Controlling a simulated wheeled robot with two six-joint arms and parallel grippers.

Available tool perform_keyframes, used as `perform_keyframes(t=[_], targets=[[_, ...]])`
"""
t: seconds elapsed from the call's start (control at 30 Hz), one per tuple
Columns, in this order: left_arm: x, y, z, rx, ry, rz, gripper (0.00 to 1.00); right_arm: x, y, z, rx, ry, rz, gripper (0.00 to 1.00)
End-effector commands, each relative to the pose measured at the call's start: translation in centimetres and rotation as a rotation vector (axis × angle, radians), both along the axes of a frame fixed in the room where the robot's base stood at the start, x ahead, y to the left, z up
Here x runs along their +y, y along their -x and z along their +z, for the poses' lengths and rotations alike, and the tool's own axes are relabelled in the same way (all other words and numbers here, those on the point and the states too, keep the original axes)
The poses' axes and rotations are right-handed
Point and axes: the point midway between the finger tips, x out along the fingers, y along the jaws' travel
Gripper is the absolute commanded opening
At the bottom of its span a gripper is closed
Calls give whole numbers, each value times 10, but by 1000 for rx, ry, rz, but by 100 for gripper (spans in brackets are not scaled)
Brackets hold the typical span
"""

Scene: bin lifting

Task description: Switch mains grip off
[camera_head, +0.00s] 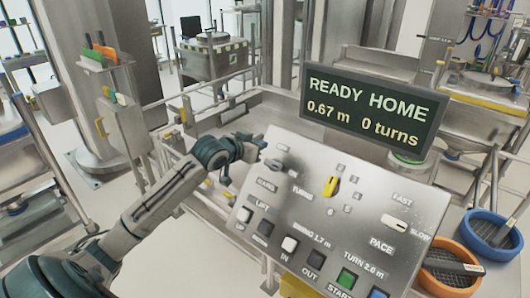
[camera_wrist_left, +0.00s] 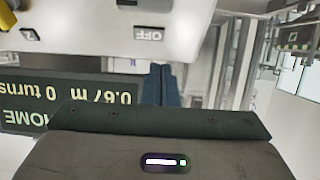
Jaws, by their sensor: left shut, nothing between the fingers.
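The sloped grey control panel (camera_head: 330,215) fills the lower middle of the head view. The grey mains grip (camera_head: 276,165) sits at its upper left, above the MAINS label. My left gripper (camera_head: 261,143) is shut and empty, just above and left of the grip at the panel's upper left edge. I cannot tell whether it touches the grip. In the left wrist view the picture is upside down. My shut dark blue fingers (camera_wrist_left: 161,84) point towards the OFF label (camera_wrist_left: 149,34) on the panel. My right gripper is not in view.
A display (camera_head: 370,112) behind the panel reads READY HOME, 0.67 m, 0 turns. The panel also bears a yellow turns grip (camera_head: 331,187), a pace slider (camera_head: 394,223) and several buttons. A blue bowl (camera_head: 489,236) and an orange bowl (camera_head: 452,279) stand at the right.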

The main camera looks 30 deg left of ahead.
Motion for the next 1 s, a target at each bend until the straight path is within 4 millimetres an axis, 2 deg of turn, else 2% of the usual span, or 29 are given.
perform_keyframes(t=[0.37, 0.43, 0.6, 1.0], targets=[[-6, -55, -19, 3, 4, 0, 0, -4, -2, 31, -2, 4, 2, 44], [-4, -44, -28, 6, -2, -1, 0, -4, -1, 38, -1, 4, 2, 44], [-3, -33, -42, 4, -1, -1, 0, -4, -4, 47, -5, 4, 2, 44], [-3, -27, -51, 0, -1, -1, 0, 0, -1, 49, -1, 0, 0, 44]])
